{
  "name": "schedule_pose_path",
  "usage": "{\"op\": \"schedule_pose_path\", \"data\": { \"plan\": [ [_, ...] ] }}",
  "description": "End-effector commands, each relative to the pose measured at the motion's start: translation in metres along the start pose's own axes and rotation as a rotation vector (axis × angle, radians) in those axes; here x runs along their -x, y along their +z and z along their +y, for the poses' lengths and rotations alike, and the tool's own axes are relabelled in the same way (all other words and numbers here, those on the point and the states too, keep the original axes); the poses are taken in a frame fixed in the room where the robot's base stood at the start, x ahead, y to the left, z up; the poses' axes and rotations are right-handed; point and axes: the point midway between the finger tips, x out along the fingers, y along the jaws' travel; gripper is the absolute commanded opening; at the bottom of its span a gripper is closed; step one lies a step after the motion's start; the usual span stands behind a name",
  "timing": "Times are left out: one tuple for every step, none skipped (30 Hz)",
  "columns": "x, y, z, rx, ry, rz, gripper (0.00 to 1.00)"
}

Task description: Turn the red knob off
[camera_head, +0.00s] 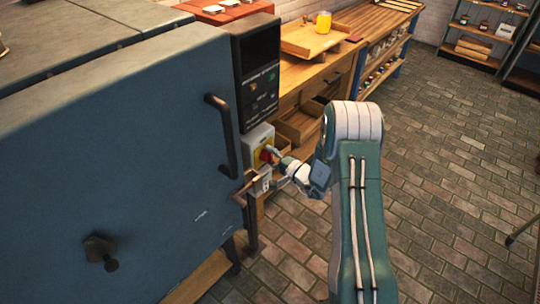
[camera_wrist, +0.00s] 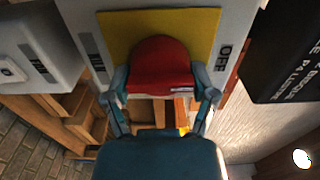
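The red knob (camera_head: 265,156) sits on a yellow plate on a grey switch box (camera_head: 259,138) at the side of the blue kiln. In the wrist view the red knob (camera_wrist: 160,68) is large, in front of the yellow plate (camera_wrist: 196,24). A dark label, apparently reading OFF (camera_wrist: 223,58), is right of the plate; another dark label (camera_wrist: 93,54) is on the left. My gripper (camera_head: 278,157) is at the knob. In the wrist view my gripper's fingers (camera_wrist: 160,80) lie on both sides of the knob, with no clear gap between. The knob's far side is hidden.
The blue kiln (camera_head: 110,160) fills the left, with a dark door handle (camera_head: 220,130) close beside the box. A black control panel (camera_head: 258,75) is above it. Wooden benches (camera_head: 370,25) stand behind. The brick floor (camera_head: 450,150) to the right is clear.

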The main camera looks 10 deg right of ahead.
Motion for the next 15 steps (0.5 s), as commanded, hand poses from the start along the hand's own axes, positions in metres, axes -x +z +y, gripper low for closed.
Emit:
{"op": "schedule_pose_path", "data": {
  "plan": [
    [0.0003, 0.0030, 0.0040, -0.005, 0.009, -0.005, 0.99],
    [0.0004, 0.0029, 0.0039, -0.005, 0.009, -0.005, 1.00],
    [0.0004, 0.0027, 0.0036, -0.005, 0.008, -0.004, 1.00],
    [0.0004, 0.0025, 0.0033, -0.004, 0.007, -0.004, 1.00],
    [0.0005, 0.0023, 0.0029, -0.004, 0.006, -0.003, 1.00],
    [0.0006, 0.0021, 0.0024, -0.004, 0.005, -0.003, 1.00],
    [0.0006, 0.0020, 0.0021, -0.004, 0.005, -0.003, 1.00],
    [0.0007, 0.0019, 0.0019, -0.003, 0.004, -0.002, 1.00],
    [0.0007, 0.0017, 0.0016, -0.003, 0.004, -0.002, 1.00],
    [0.0007, 0.0016, 0.0015, -0.003, 0.003, -0.002, 1.00],
    [0.0008, 0.0015, 0.0013, -0.003, 0.003, -0.002, 1.00],
    [0.0008, 0.0014, 0.0012, -0.003, 0.003, -0.002, 1.00],
    [0.0009, 0.0013, 0.0011, -0.003, 0.002, -0.001, 1.00],
    [0.0014, 0.0012, 0.0010, -0.003, 0.002, -0.001, 1.00],
    [0.0030, 0.0010, 0.0010, -0.003, 0.002, -0.001, 1.00]
  ]
}}
